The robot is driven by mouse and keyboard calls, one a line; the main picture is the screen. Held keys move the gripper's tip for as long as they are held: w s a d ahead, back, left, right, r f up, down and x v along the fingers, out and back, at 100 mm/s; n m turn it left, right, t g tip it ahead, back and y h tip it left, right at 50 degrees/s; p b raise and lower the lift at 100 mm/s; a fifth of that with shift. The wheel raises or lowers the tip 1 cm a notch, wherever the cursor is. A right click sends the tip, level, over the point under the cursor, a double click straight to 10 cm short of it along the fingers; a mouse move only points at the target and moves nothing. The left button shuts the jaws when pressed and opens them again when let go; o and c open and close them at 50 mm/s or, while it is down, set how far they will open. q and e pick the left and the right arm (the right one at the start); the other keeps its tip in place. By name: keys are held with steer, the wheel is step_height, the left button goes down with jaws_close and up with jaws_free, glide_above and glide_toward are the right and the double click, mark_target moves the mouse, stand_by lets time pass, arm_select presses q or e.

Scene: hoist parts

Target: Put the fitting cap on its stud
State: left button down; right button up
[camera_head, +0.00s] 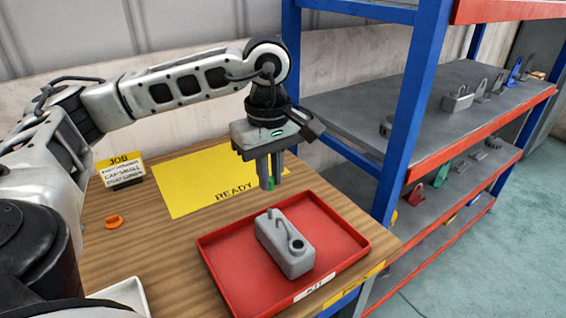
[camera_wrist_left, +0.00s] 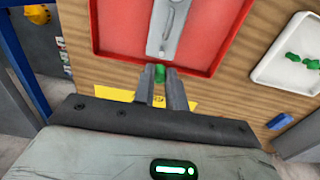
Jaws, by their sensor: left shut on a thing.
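My left gripper (camera_head: 270,186) is shut on a small green cap (camera_wrist_left: 160,72), held between its fingertips; in the head view only a sliver of green shows. The gripper points down above the table, just behind the red tray's far edge. A grey metal block (camera_head: 284,252) sits in the red tray (camera_head: 222,268). It has a dark round opening near its front end and a thin bent rod on top. It also shows in the wrist view (camera_wrist_left: 172,22), beyond the fingertips and apart from the cap. I cannot clearly make out a stud. My right gripper is out of view.
A yellow READY mat (camera_head: 190,184) lies behind the tray. A job card (camera_head: 121,170) and an orange piece (camera_head: 114,222) are at left. A white tray (camera_wrist_left: 262,75) holds green pieces; a blue piece (camera_wrist_left: 279,122) lies nearby. A blue-and-red shelf rack (camera_head: 408,130) stands at right.

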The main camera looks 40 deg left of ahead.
mark_target(271, 211)
arm_select(q)
steer(key=shift+s+f, duration=0.25)
steer(key=shift+f, duration=0.05)
steer(key=shift+f+b, duration=1)
steer(key=shift+f, duration=0.25)
steer(key=shift+f+b, duration=0.35)
steer(key=shift+f, duration=0.15)
steer(key=shift+w, duration=0.1)
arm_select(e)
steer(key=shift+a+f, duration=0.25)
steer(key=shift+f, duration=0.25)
arm_select(q)
steer(key=shift+d, duration=0.1)
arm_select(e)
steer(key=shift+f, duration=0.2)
arm_select(q)
steer(key=shift+f+b, duration=0.3)
steer(key=shift+b, duration=0.15)
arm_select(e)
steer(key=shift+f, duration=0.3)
arm_select(q)
steer(key=shift+f+b, duration=0.65)
steer(key=shift+b, duration=0.2)
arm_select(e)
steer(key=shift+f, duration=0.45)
